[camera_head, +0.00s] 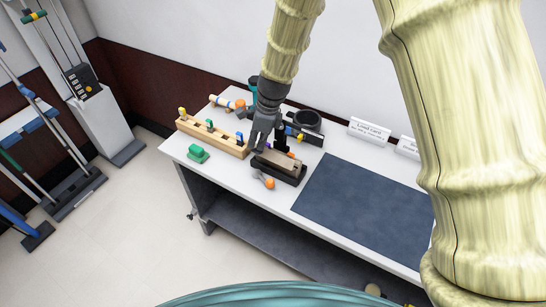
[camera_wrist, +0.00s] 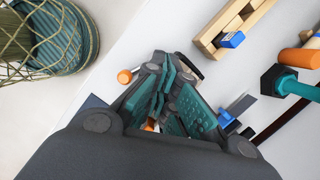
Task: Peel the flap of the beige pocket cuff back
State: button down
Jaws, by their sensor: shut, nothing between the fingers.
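The beige pocket cuff (camera_head: 283,162) lies on a dark block-like holder (camera_head: 287,176) on the white table, left of the dark mat. My gripper (camera_head: 256,146) points down at the left end of the cuff, its fingertips close to it. I cannot tell if they touch. In the wrist view my gripper (camera_wrist: 163,70) is shut and empty, with teal finger pads. The cuff is mostly hidden behind the fingers there, and the flap cannot be made out clearly.
A wooden rack (camera_head: 212,136) with coloured clips stands at the left. A green block (camera_head: 198,154) and an orange-ended tool (camera_head: 269,183) lie near the front edge. A black round container (camera_head: 307,121) and a sign (camera_head: 369,131) stand behind. The dark mat (camera_head: 360,205) is clear.

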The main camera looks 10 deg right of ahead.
jog(key=shift+s+a+f, duration=0.15)
jog(key=shift+f, duration=0.55)
dwell(0.5)
jog(key=shift+r, duration=0.1)
jog(key=shift+r+p, duration=0.7)
jog(key=shift+d+r+p, duration=0.2)
jog(key=shift+r+p, duration=0.25)
jog(key=shift+r, duration=0.05)
jog(key=p+v, duration=0.3)
jog(key=v, duration=0.2)
jog(key=shift+p, duration=0.4)
notch_tip(320, 180, up, 12)
send_over(271, 155)
jog(key=shift+f, duration=0.2)
